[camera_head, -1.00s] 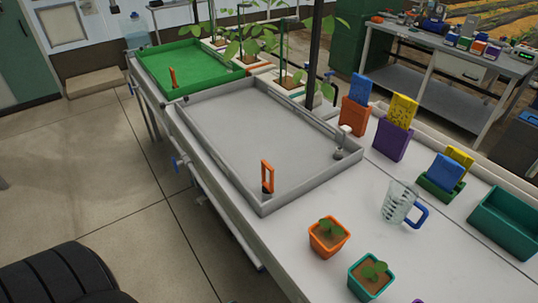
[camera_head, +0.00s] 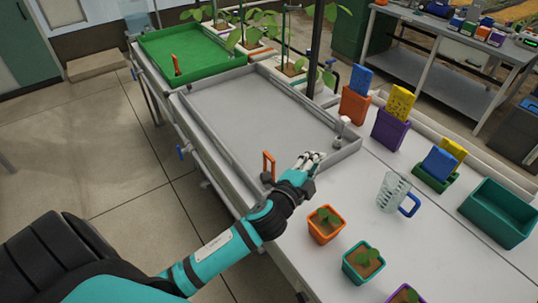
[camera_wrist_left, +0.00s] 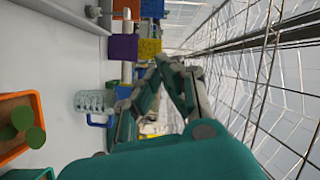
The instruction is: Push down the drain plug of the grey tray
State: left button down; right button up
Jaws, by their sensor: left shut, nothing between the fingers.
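The grey tray (camera_head: 345,153) lies on the white bench, and its rim also shows at the top left of the left wrist view (camera_wrist_left: 68,14). An upright orange loop handle with a dark base, seemingly the drain plug (camera_head: 269,164), stands in the tray's near corner. My left gripper (camera_head: 316,157) is shut and empty, just right of the orange handle over the near side of the tray, apart from it. Its fingertips meet in the left wrist view (camera_wrist_left: 165,62), where the orange handle does not show. My right gripper is in neither view.
A pale fitting (camera_head: 343,124) stands at the tray's right corner. A green tray (camera_head: 215,62) with its own orange handle is behind. Potted seedlings (camera_head: 325,226), a measuring jug (camera_head: 392,192) and coloured holders (camera_head: 390,132) occupy the bench to the right.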

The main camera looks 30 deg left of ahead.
pick_arm(q)
jog(key=w+d+r+m+g+h, duration=0.25)
jog(key=d+m+h, duration=0.4)
jog(key=m, duration=0.45)
jog(key=w+d+r+m+g+h, duration=0.25)
jog(key=d+r+m+h, duration=0.35)
jog(key=m, duration=0.5)
jog(key=w+a+f+m+g+y, duration=0.35)
jog(key=a+f+m+g, duration=0.4)
jog(key=f+m, duration=0.3)
jog(key=s+a+g+y, duration=0.1)
jog(key=a+y, duration=0.1)
jog(key=a, duration=0.5)
jog(key=s+a+m+g+y, duration=0.1)
jog(key=a+y, duration=0.2)
jog(key=a, duration=0.5)
jog(key=s+a+f+g+y, duration=0.1)
jog(key=a+g+y, duration=0.1)
jog(key=a, duration=0.5)
jog(key=shift+s+a+f+m+y, duration=0.15)
jog(key=shift+m+y, duration=0.1)
jog(key=shift+y, duration=0.25)
jog(key=shift+s+a+r, duration=0.15)
jog(key=shift+a+r, duration=0.05)
jog(key=shift+a, duration=0.25)
